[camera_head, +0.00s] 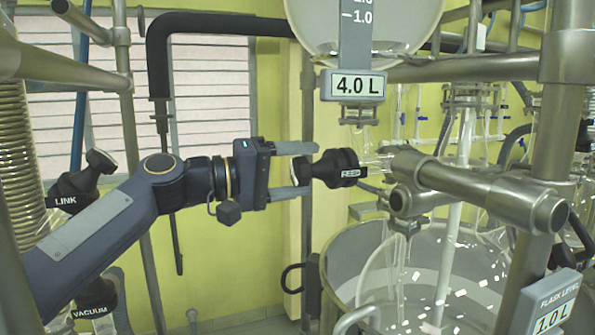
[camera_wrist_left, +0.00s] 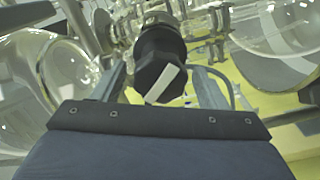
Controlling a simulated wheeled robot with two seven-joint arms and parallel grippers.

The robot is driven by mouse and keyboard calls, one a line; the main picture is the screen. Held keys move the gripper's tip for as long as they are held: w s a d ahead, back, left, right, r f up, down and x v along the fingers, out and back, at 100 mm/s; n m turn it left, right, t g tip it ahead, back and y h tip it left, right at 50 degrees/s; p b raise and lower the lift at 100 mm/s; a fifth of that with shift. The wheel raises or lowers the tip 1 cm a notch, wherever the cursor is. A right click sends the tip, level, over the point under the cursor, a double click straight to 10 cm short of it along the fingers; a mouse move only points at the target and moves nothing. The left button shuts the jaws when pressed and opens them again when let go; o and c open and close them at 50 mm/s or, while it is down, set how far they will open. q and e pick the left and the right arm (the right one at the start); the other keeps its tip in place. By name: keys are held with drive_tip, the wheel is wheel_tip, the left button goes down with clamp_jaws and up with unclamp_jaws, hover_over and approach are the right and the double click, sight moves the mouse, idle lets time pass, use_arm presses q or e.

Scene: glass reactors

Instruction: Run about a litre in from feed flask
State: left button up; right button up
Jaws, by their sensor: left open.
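The black FEED valve knob (camera_head: 336,168) sits on a glass valve below the round feed flask (camera_head: 415,22). A display (camera_head: 353,85) under that flask's scale reads 4.0 L. My left gripper (camera_head: 314,168) is open, its fingers above and below the knob's near end; I see no clear grip on it. In the left wrist view the knob (camera_wrist_left: 160,55) stands between the spread fingers (camera_wrist_left: 160,78), with a pale strip on its face. A FLASK LEVEL display (camera_head: 552,312) at the lower right reads 1.0 L. My right gripper is out of view.
Black knobs marked LINK (camera_head: 75,185) and VACUUM (camera_head: 95,295) are at the left. Metal pipes (camera_head: 480,185) cross right of the FEED knob. A large glass vessel (camera_head: 345,250) stands below right. A post (camera_head: 130,130) rises behind my left arm.

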sight(292, 172)
use_arm(q)
drive_tip(key=shift+a, duration=0.1)
drive_tip(key=shift+s+a+f, duration=0.1)
drive_tip(key=shift+a, duration=0.2)
drive_tip(key=b+v, duration=0.2)
drive_tip(key=v, duration=0.3)
drive_tip(key=shift+s+a+b, duration=0.15)
drive_tip(key=shift+a+b, duration=0.15)
drive_tip(key=shift+b, duration=0.05)
drive_tip(key=shift+s+a, duration=0.3)
drive_tip(key=shift+a, duration=0.35)
